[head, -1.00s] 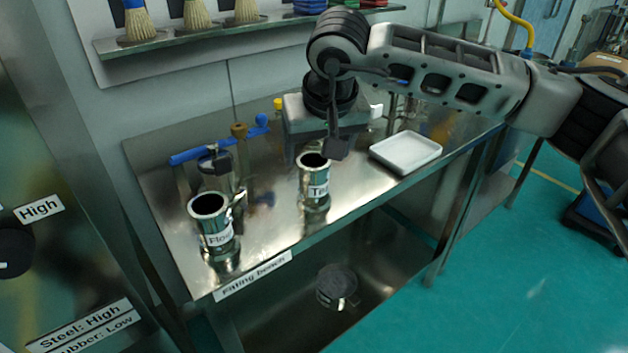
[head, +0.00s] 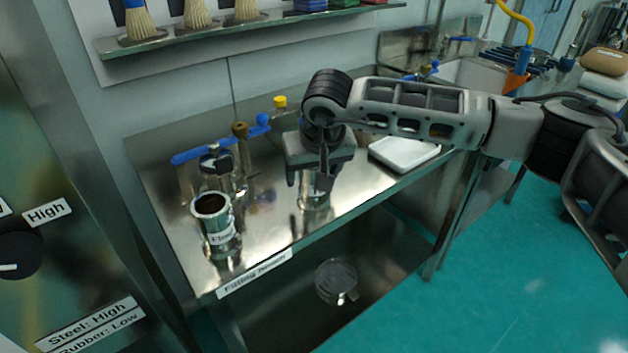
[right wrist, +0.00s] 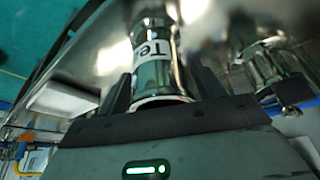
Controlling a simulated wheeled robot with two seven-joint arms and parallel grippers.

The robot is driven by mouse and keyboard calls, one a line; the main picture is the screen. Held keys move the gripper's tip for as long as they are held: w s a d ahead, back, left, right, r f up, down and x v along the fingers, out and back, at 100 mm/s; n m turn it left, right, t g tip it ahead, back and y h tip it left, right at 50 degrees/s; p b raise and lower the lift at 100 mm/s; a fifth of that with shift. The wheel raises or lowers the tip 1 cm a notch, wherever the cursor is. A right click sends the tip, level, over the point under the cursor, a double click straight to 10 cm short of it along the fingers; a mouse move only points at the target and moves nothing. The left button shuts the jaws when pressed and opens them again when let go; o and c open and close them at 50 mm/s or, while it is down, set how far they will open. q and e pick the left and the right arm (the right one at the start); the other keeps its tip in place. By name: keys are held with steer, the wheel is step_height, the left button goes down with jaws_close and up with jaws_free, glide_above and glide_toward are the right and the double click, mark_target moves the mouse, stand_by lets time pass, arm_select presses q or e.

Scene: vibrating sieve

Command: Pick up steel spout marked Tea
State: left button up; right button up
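The steel spout marked Tea (right wrist: 153,72) is a shiny cylinder with a white label, and it stands on the fitting bench. In the head view my right gripper hides its top and only its lower part (head: 313,197) shows. My right gripper (head: 312,182) points down over the spout. In the right wrist view the fingers of the gripper (right wrist: 163,78) are apart, one on each side of the spout, with small gaps visible. A second steel spout (head: 213,222), its label partly readable as "Flo", stands to the left on the bench. My left gripper is not in view.
The bench (head: 270,225) has a white tray (head: 403,152) to the right of the gripper. A clamp-like fixture with a blue bar (head: 210,152) stands behind the second spout. A round metal piece (head: 337,282) lies on the lower shelf. A brush shelf (head: 220,30) hangs above.

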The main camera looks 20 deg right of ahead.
steer(key=c, duration=0.9)
steer(key=shift+r, duration=0.1)
steer(key=shift+c, duration=0.2)
